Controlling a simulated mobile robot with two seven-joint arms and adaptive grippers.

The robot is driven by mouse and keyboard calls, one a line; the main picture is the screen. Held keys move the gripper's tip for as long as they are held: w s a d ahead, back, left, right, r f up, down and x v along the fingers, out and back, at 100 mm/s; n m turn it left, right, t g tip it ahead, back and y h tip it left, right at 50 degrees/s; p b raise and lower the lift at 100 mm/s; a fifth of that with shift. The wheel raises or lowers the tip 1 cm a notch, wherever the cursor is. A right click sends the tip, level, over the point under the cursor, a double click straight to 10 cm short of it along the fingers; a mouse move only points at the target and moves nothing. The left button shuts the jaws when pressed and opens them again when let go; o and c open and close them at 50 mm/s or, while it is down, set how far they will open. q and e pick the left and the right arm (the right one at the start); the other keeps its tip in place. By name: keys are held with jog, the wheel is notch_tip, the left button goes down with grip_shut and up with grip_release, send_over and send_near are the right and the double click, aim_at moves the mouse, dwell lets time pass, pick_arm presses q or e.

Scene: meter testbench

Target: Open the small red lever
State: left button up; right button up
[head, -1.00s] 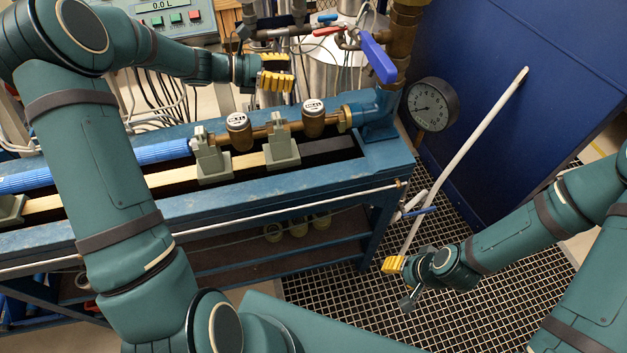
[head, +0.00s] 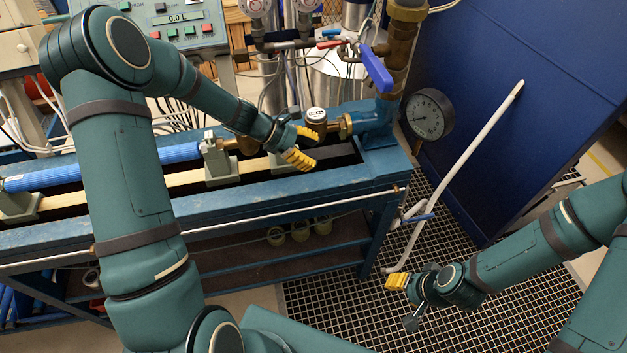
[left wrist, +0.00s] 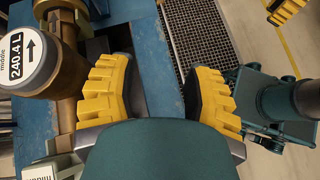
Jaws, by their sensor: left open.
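The small red lever (head: 330,44) sits on the thin piping at the back of the bench in the head view, left of the large blue lever (head: 376,69). My left gripper (head: 304,146) is open and empty over the bench, in front of and below the red lever and beside the brown meter (head: 315,122). In the left wrist view its yellow fingers (left wrist: 158,88) are spread apart, and the red lever is not visible there. My right gripper (head: 397,281) hangs low over the floor grating, far from the lever; its finger opening cannot be made out.
A pressure gauge (head: 428,114) stands right of the bench's blue end block (head: 362,122). A meter with a white label (left wrist: 28,55) is close left of the left gripper in the wrist view. A control box (head: 178,24) is at the back. Floor grating (head: 340,310) lies front right.

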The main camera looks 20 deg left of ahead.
pick_arm(q)
jog(key=s+d+f+m+g+y, duration=0.1)
jog(key=s+d+f+m, duration=0.1)
jog(key=s+f, duration=0.2)
jog(key=shift+d+f+y+b, duration=0.15)
jog(key=shift+f+y+b, duration=0.2)
jog(key=shift+f, duration=0.45)
